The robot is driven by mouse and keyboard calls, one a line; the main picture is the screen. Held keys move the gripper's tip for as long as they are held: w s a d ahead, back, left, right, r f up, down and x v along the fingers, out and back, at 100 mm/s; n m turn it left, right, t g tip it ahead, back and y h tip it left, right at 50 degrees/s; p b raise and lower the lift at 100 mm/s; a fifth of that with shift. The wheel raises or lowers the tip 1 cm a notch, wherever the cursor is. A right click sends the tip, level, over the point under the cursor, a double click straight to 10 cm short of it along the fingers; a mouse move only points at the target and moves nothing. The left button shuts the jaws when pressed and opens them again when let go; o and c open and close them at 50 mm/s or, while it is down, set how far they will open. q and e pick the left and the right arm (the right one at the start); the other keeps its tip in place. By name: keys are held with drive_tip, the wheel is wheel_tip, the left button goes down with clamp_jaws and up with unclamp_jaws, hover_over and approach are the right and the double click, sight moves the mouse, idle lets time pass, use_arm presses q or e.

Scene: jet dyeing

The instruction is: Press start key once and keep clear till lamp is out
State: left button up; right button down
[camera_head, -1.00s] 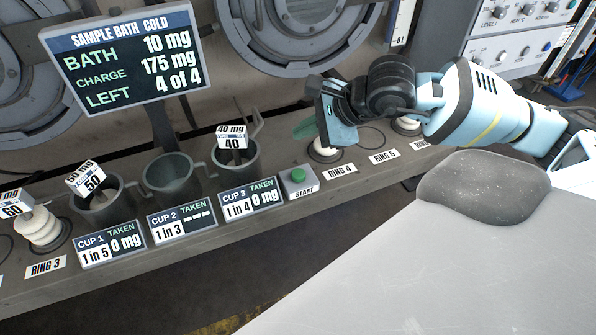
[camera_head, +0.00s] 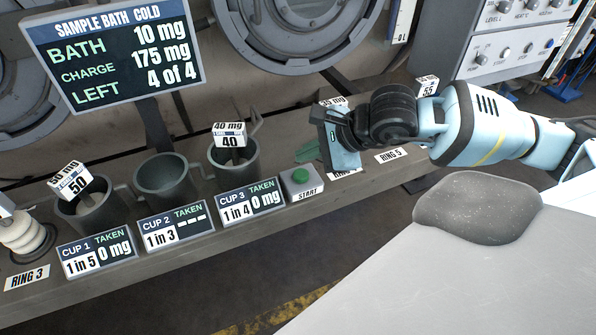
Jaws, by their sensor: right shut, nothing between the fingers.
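The start key (camera_head: 300,176) is a round green button on a small grey box marked START, on the bench to the right of cup 3. I cannot tell whether it is lit, and no separate lamp is clear. My right gripper (camera_head: 305,153) is shut and empty, its green fingertips just above and behind the key in the picture, with a visible gap. Its body hides most of the ring 4 label. The display (camera_head: 115,52) reads SAMPLE BATH COLD, bath 10 mg, charge 175 mg, left 4 of 4. My left gripper is out of view.
Cup 1 (camera_head: 95,215), cup 2 (camera_head: 166,183) and cup 3 (camera_head: 236,172) stand left of the key; cups 1 and 3 hold tagged pieces marked 50 and 40. A white ringed piece (camera_head: 22,232) stands by ring 3. A control panel (camera_head: 510,38) is at back right.

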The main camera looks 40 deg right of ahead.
sight(301, 175)
wheel_tip(301, 175, down, 2)
drive_tip(key=shift+b, duration=0.45)
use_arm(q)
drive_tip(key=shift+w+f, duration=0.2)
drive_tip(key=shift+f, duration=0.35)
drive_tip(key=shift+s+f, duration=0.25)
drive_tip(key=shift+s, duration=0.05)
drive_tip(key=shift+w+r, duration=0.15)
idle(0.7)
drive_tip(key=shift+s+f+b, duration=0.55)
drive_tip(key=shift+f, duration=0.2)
use_arm(e)
drive_tip(key=shift+f, duration=0.4)
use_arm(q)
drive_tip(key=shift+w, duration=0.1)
use_arm(e)
drive_tip(key=shift+f, duration=0.1)
